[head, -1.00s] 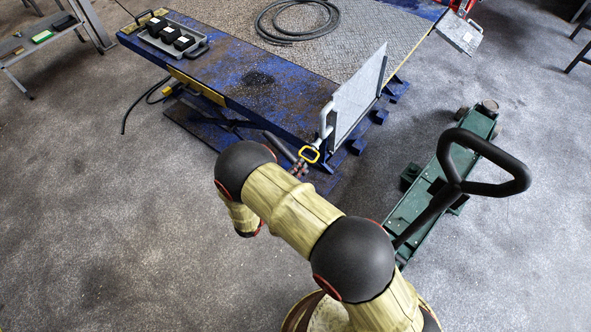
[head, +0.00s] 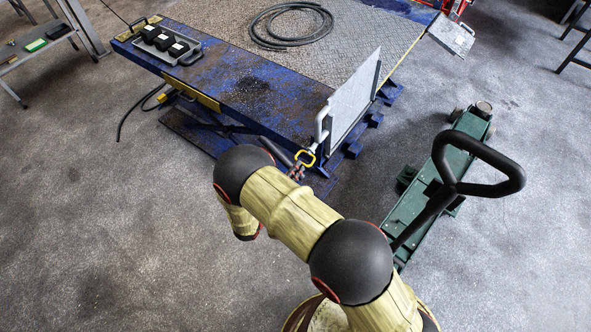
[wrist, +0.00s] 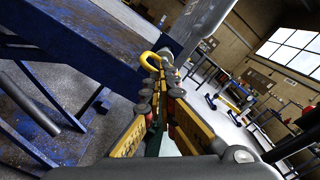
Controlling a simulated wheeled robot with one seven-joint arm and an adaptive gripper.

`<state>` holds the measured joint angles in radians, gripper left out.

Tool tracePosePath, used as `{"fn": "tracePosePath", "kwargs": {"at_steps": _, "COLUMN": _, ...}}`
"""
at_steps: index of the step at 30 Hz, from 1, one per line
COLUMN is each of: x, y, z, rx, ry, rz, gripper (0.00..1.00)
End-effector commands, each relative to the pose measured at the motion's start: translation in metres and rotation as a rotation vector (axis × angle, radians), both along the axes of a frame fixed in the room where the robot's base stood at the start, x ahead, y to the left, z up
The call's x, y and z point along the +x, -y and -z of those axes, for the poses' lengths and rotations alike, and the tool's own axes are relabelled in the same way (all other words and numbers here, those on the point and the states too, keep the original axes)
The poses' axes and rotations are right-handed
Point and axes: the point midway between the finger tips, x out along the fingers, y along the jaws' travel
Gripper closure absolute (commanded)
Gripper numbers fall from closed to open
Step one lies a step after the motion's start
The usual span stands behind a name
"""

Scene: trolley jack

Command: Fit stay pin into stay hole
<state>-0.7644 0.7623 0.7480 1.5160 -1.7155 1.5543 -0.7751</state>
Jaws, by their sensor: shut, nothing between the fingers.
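A yellow loop (head: 305,158), which looks like the stay pin's pull ring, is at the near corner of the blue lift table, beside the foot of the upright grey plate (head: 352,98). In the wrist view the yellow loop (wrist: 150,61) is just beyond my fingertips, next to a grey metal part. My gripper (wrist: 160,80) is shut and empty, its fingers pointing at the loop. I cannot tell whether they touch it. In the head view my gripper (head: 297,171) is small and partly behind my arm. The pin's shaft and the stay hole cannot be made out.
The blue lift table (head: 245,85) carries a coiled hose (head: 293,37) and a tray with black blocks (head: 170,42). A green trolley jack (head: 420,200) with a black loop handle (head: 495,165) stands right of my arm.

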Motion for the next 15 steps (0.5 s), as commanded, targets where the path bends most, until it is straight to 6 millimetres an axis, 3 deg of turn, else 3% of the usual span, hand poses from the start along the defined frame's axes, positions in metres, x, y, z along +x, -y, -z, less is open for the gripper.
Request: {"fn": "tracePosePath", "kwargs": {"at_steps": 15, "x": 0.0083, "y": 0.0081, "z": 0.0002, "rx": 0.000, "ry": 0.000, "rz": 0.004, "gripper": 1.00}}
